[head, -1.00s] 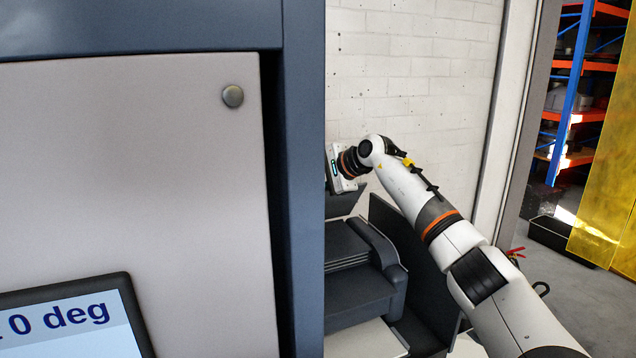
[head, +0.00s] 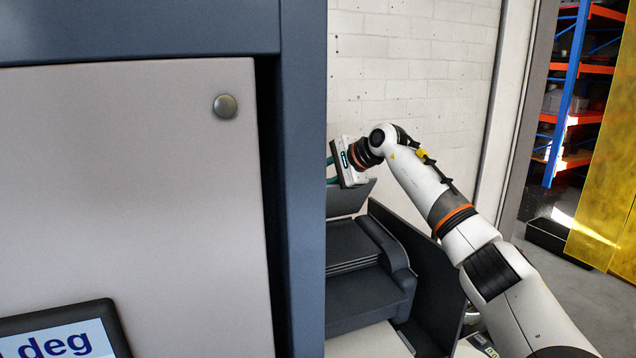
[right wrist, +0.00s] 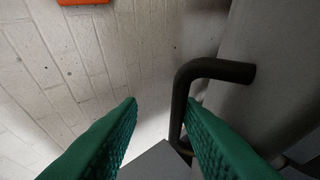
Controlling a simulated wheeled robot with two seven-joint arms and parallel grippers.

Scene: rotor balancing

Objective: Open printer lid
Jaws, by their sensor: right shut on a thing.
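The dark blue-grey printer (head: 365,300) stands right of a large cabinet, which hides its left part. A dark panel (head: 346,198), which looks like part of its lid, slants up at the back. My right gripper (head: 331,170) is above this panel, its green fingers partly hidden by the cabinet edge. The handle lies against the right finger and joins a grey surface (right wrist: 275,50) at the right. My left gripper is not in view.
The cabinet (head: 305,180) with a light door (head: 130,180) and a display (head: 65,342) fills the left half. A white brick wall (head: 420,70) is behind the printer. Shelving (head: 565,100) and a yellow translucent panel (head: 605,180) stand at far right.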

